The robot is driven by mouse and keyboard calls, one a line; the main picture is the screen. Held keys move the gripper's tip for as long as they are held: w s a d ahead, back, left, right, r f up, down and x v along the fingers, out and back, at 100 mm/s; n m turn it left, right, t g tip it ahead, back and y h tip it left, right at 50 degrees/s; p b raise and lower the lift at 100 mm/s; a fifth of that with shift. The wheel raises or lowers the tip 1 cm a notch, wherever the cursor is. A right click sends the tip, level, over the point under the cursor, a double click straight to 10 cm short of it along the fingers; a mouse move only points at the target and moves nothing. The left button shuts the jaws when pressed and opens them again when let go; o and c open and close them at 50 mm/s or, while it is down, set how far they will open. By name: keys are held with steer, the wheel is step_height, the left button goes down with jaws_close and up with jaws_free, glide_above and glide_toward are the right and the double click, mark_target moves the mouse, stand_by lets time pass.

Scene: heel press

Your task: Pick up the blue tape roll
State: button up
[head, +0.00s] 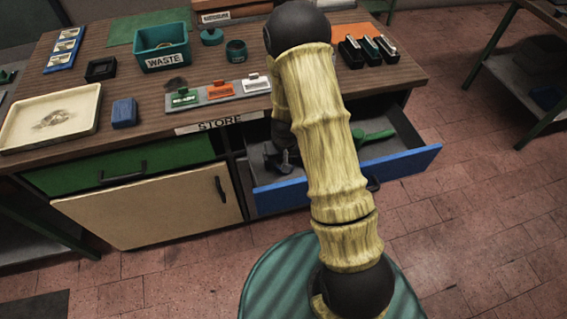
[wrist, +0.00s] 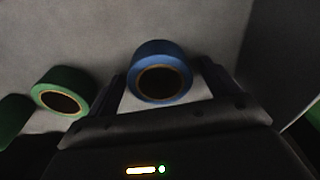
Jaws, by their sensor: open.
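The blue tape roll (wrist: 160,50) lies on the grey drawer floor in the wrist view, with its dark centre hole toward the camera. My gripper (wrist: 162,85) is open, with one finger to the left and one to the right of the blue roll. I cannot tell whether the fingers touch it. In the head view my gripper (head: 283,155) reaches down into the open blue-fronted drawer (head: 290,196). My arm hides much of the drawer there, and I cannot make out the blue roll.
A green tape roll (wrist: 62,92) lies left of the blue one. A green item (head: 372,135) lies in the drawer's right part. A drawer wall (wrist: 285,50) rises at right in the wrist view. The worktop (head: 130,90) holds a WASTE bin (head: 163,60) and a tray (head: 50,146).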

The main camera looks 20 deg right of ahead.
steer(key=c, duration=1.1)
steer(key=shift+r, duration=0.1)
step_height(320, 180, up, 10)
steer(key=shift+f+p, duration=0.1)
steer(key=shift+p, duration=0.45)
steer(key=r+p, duration=0.1)
steer(key=p, duration=0.6)
steer(key=shift+w+r, duration=0.1)
steer(key=shift+r, duration=0.05)
